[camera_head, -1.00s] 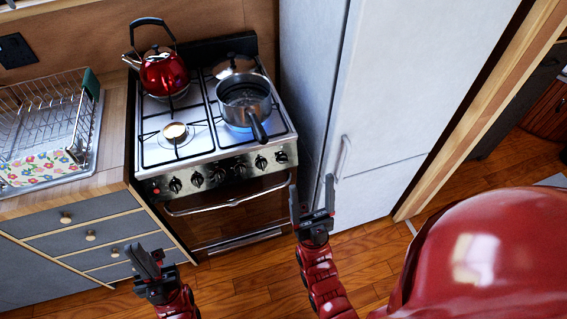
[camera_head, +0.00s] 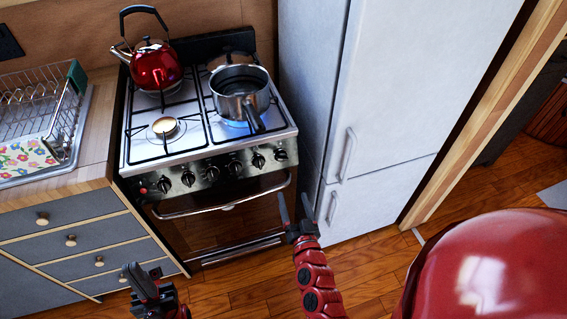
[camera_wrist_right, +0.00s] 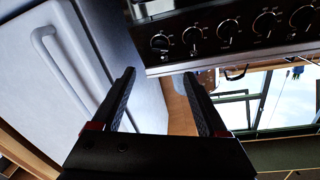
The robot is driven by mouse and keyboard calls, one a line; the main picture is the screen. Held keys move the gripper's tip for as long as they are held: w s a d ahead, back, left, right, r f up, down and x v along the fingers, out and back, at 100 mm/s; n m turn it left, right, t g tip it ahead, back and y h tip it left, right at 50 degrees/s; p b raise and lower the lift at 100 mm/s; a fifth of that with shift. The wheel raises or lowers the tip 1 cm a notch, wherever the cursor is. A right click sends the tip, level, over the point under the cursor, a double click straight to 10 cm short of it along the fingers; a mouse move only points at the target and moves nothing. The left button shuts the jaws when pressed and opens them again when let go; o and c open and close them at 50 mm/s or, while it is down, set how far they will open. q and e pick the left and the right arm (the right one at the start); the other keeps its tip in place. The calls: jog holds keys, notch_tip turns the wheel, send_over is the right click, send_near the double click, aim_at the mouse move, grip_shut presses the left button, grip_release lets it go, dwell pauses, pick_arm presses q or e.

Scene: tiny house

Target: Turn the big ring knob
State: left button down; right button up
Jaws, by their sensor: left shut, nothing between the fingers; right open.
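A row of several black knobs (camera_head: 212,172) runs along the front panel of the stove (camera_head: 145,165). They show upside down in the right wrist view (camera_wrist_right: 228,28). I cannot tell which is the big ring knob. A blue flame (camera_head: 236,124) burns under the saucepan (camera_head: 240,90) at the front right burner. My right gripper (camera_head: 295,206) is open and empty, in front of and below the right end of the knob row. In the right wrist view its fingers (camera_wrist_right: 158,75) stay apart from the knobs. My left gripper (camera_head: 135,272) is shut and empty, low before the drawers.
A red kettle (camera_head: 155,66) stands on the back left burner. The oven door handle (camera_head: 225,205) runs below the knobs. A white fridge (camera_head: 385,90) with handles stands close on the right. Drawers (camera_head: 70,240) and a dish rack (camera_head: 35,105) are on the left. Floor is open in front.

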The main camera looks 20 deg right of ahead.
aim_at(283, 160)
jog(key=w, duration=0.4)
jog(key=w+d+p, duration=0.1)
jog(key=w, duration=0.4)
jog(key=w+d, duration=0.1)
jog(key=w, duration=0.4)
jog(key=shift+w+d+p, duration=0.1)
jog(key=shift+w+p, duration=0.05)
jog(key=shift+p, duration=0.15)
grip_shut()
